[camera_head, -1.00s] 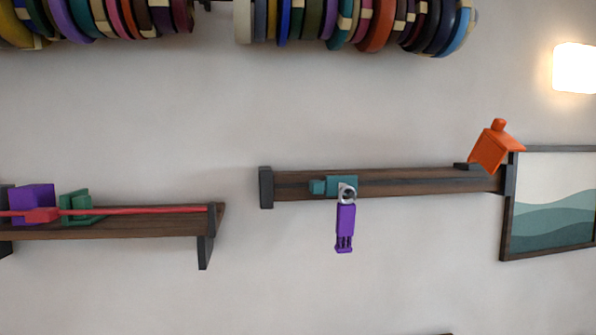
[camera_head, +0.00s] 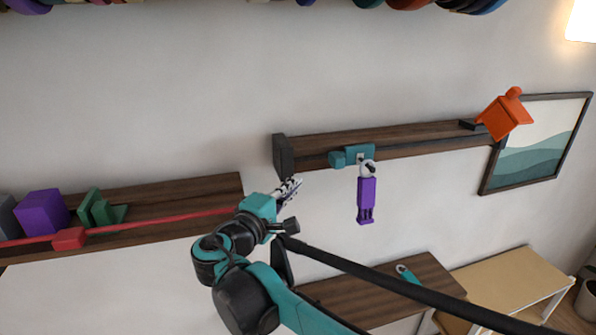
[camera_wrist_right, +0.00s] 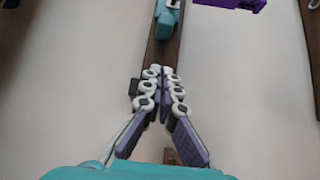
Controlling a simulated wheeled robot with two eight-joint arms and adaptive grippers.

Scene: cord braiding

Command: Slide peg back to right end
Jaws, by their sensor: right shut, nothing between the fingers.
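A teal peg (camera_head: 352,156) sits on the dark wooden rail (camera_head: 430,136), towards its left end. A purple tag (camera_head: 366,198) hangs below the peg from a metal ring. My right gripper (camera_head: 294,184) is shut and empty, just below the rail's left end block (camera_head: 284,154) and left of the peg. In the right wrist view the closed fingers (camera_wrist_right: 160,74) lie over the rail. The peg (camera_wrist_right: 170,22) is ahead of them, apart, and the purple tag (camera_wrist_right: 228,3) is cut off at the top. My left gripper is not in view.
An orange house-shaped block (camera_head: 504,116) sits at the rail's right end, near a framed picture (camera_head: 540,145). A left shelf holds a purple block (camera_head: 42,212), a green piece (camera_head: 98,210) and a red cord with a red slider (camera_head: 68,238). A wooden surface (camera_head: 375,292) lies below.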

